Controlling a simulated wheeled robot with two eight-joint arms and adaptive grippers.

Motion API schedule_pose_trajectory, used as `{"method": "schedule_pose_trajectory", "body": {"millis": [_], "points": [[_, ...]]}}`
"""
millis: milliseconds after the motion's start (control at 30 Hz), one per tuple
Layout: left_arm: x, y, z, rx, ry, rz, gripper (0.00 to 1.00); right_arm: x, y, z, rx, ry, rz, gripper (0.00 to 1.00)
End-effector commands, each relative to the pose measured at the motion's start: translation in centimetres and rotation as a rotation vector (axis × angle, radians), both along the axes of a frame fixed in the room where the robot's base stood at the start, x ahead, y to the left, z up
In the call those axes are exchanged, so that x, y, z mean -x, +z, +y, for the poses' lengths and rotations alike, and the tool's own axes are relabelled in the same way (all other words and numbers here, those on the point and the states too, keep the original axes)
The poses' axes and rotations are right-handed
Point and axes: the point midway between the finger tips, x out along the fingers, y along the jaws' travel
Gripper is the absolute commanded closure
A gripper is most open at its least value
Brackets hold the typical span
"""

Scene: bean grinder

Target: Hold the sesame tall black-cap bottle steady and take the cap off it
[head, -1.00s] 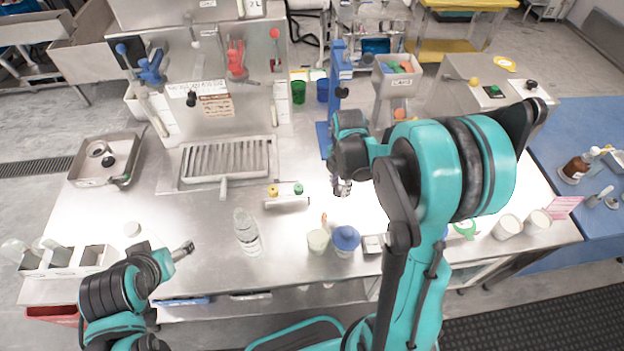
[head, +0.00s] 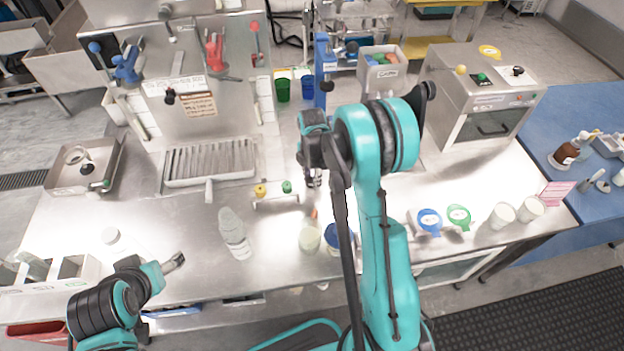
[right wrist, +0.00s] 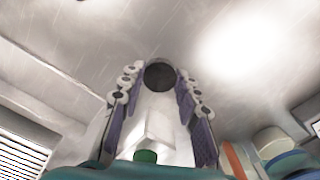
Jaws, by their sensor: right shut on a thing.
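My right gripper (head: 313,182) is over the bench, right of and behind that bottle. In the right wrist view, a dark round piece (right wrist: 160,75), which looks like a black cap, sits between its fingertips, and the gripper is shut on it. Whether anything hangs under that piece is hidden. My left gripper (head: 174,262) is low at the front, left of the bottle and apart from it; its jaws are too small to read.
A bar with a yellow and a green knob (head: 287,186) lies behind the bottle. A pale cup (head: 310,239) and a blue-lidded jar (head: 333,238) stand right of it. A slatted tray (head: 208,163) is behind. Blue (head: 429,222) and green (head: 459,217) round items lie further right.

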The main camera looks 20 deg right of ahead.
Motion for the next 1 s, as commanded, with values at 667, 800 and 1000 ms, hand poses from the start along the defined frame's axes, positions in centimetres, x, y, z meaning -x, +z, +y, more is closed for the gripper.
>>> {"method": "schedule_pose_trajectory", "body": {"millis": [667, 800, 1000], "points": [[0.0, -0.1, 0.0, 0.000, 0.000, 0.000, 0.27, 0.0, 0.0, 0.0, 0.000, 0.000, 0.000, 0.47], [0.0, 0.5, 0.0, 0.000, 0.000, 0.000, 0.27, 0.0, 1.3, 0.0, 0.000, 0.000, 0.000, 0.47], [0.0, 1.8, 0.0, 0.000, 0.000, 0.000, 0.27, 0.1, 5.6, 0.0, 0.000, 0.000, 0.000, 0.47]]}}
